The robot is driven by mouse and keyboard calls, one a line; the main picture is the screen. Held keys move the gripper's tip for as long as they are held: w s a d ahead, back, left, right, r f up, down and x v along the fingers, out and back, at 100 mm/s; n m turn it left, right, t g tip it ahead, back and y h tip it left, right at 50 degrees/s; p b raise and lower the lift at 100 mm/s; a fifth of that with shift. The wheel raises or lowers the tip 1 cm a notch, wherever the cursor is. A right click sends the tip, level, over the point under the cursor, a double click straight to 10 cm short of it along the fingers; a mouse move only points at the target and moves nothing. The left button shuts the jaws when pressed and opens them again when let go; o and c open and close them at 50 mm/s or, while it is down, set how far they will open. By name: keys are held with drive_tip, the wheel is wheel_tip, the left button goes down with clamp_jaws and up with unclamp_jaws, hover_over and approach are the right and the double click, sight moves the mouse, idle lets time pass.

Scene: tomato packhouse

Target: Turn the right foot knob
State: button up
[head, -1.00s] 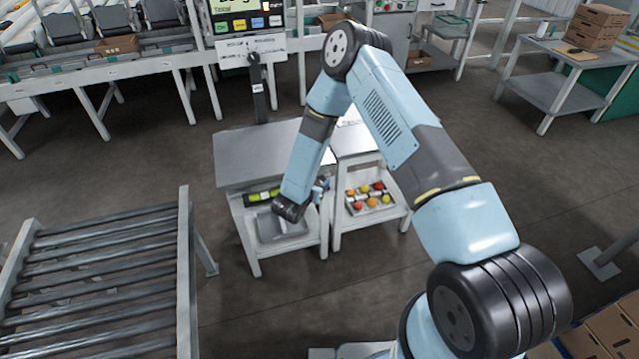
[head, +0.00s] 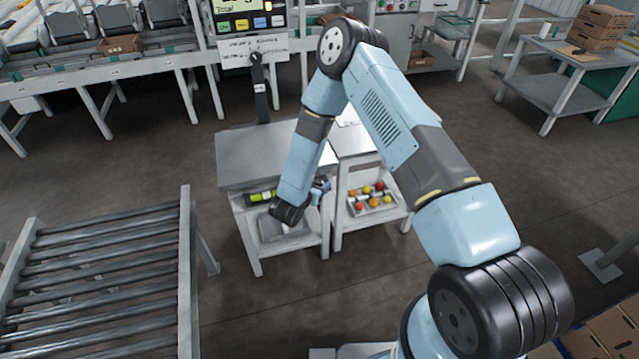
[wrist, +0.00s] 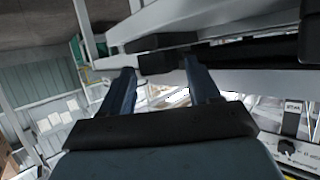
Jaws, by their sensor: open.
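The scale has a grey flat platform (head: 255,155) on a white stand, with a display (head: 247,18) on a post behind it. My gripper (head: 323,187) is at the platform's front right corner, partly hidden by my own wrist. In the wrist view my gripper (wrist: 160,78) is open, its two blue fingers apart under a pale plate edge. A small dark piece (wrist: 155,63) shows between and beyond the fingertips; it may be the right foot knob, but I cannot tell whether the fingers touch it. In the head view no foot knob can be made out.
A second white stand (head: 340,222) with a tray of red and orange tomatoes (head: 371,198) is close on the right. A lower shelf holds green-yellow items (head: 262,197). A roller conveyor (head: 100,265) lies at left. Open floor is in front.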

drive_tip(key=v, duration=1.1)
drive_tip(key=shift+s+a, duration=0.25)
drive_tip(key=shift+s, duration=0.05)
drive_tip(key=shift+w, duration=0.1)
drive_tip(key=w+r+y, duration=0.3)
drive_tip(key=w+r, duration=0.2)
drive_tip(key=r, duration=0.3)
drive_tip(key=w+r+y, duration=0.2)
drive_tip(key=w+r, duration=0.3)
drive_tip(key=r, duration=0.3)
drive_tip(key=s+d+r+n+g+y, duration=0.1)
drive_tip(key=d+r+n+y, duration=0.15)
drive_tip(key=r, duration=0.65)
drive_tip(key=s+d+r+n+g+y, duration=0.1)
drive_tip(key=d+r, duration=0.2)
drive_tip(key=r, duration=0.5)
drive_tip(key=s+d+r+n+g, duration=0.2)
drive_tip(key=s+d+r, duration=0.9)
drive_tip(key=s, duration=0.1)
drive_tip(key=s+d+r+g+h, duration=0.1)
drive_tip(key=s+d, duration=0.4)
drive_tip(key=s, duration=0.4)
drive_tip(key=s+d+r+g+h, duration=0.1)
drive_tip(key=s+d+r, duration=0.1)
drive_tip(key=s+d, duration=0.4)
drive_tip(key=s, duration=0.3)
drive_tip(key=shift+s+d+r+h, duration=0.3)
drive_tip(key=shift+s+d+h, duration=0.05)
